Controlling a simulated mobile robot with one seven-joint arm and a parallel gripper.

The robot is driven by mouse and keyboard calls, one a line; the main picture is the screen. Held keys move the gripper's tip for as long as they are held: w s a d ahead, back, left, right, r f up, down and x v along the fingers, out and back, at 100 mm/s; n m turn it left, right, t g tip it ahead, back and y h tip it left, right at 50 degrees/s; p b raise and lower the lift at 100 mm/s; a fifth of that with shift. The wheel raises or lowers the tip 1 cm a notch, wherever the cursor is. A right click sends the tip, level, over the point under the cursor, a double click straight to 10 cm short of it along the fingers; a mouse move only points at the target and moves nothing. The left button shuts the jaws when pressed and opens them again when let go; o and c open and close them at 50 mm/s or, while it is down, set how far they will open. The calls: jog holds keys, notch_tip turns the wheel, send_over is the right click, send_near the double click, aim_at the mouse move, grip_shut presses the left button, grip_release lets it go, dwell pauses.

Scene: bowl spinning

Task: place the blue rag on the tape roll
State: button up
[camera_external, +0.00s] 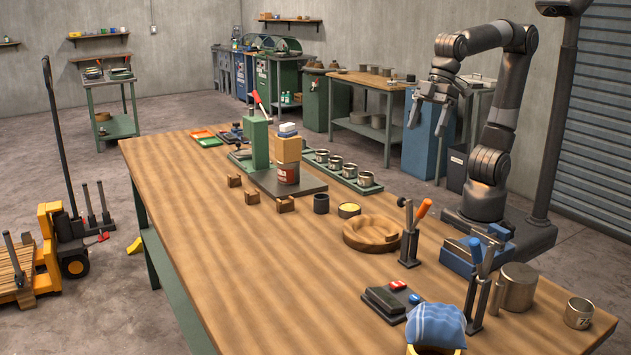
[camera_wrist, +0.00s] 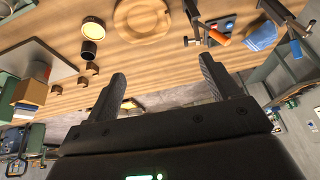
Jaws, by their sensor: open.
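The blue rag (camera_external: 436,325) is a crumpled, light-striped cloth at the front right of the wooden table. It also shows at the upper right of the wrist view (camera_wrist: 260,38). A yellow round thing (camera_external: 433,351), which may be the tape roll, is directly below the rag and cut off by the frame edge. Whether the rag rests on it or stands behind it I cannot tell. My gripper (camera_external: 427,118) is open and empty, raised high beyond the table's far side, well away from the rag. Its two spread fingers show in the wrist view (camera_wrist: 163,70).
A wooden bowl (camera_external: 372,233), an upright holder with an orange-handled tool (camera_external: 410,238), a dark switch box (camera_external: 393,300), a blue-handled tool stand (camera_external: 477,280) and metal cans (camera_external: 517,288) crowd the right side. The table's left and front-middle (camera_external: 240,270) are clear.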

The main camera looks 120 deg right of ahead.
jog(key=s+d+f, duration=0.2)
jog(key=s+f, duration=0.2)
jog(key=s, duration=0.2)
jog(key=s+d+f+t, duration=0.1)
jog(key=s+d+f, duration=0.1)
jog(key=s+f, duration=0.2)
jog(key=shift+s+d+h, duration=0.3)
jog(key=shift+s+d, duration=0.1)
jog(key=shift+s, duration=0.8)
jog(key=shift+r, duration=0.1)
